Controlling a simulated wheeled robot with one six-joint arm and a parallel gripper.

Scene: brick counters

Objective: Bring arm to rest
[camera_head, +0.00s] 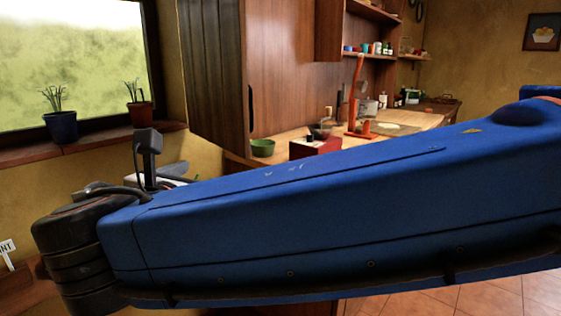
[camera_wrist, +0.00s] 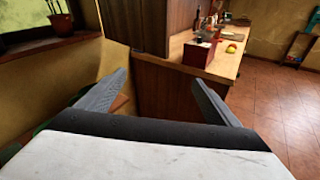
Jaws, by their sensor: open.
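My gripper (camera_wrist: 158,95) shows in the wrist view with its two grey fingers spread wide apart and nothing between them. It points toward the wooden cabinet and the counter end, and it touches nothing that I can see. In the head view my blue arm stretches across the whole picture, with its dark joint at the left. The gripper's fingers cannot be made out in the head view.
Potted plants (camera_head: 61,124) line the windowsill.

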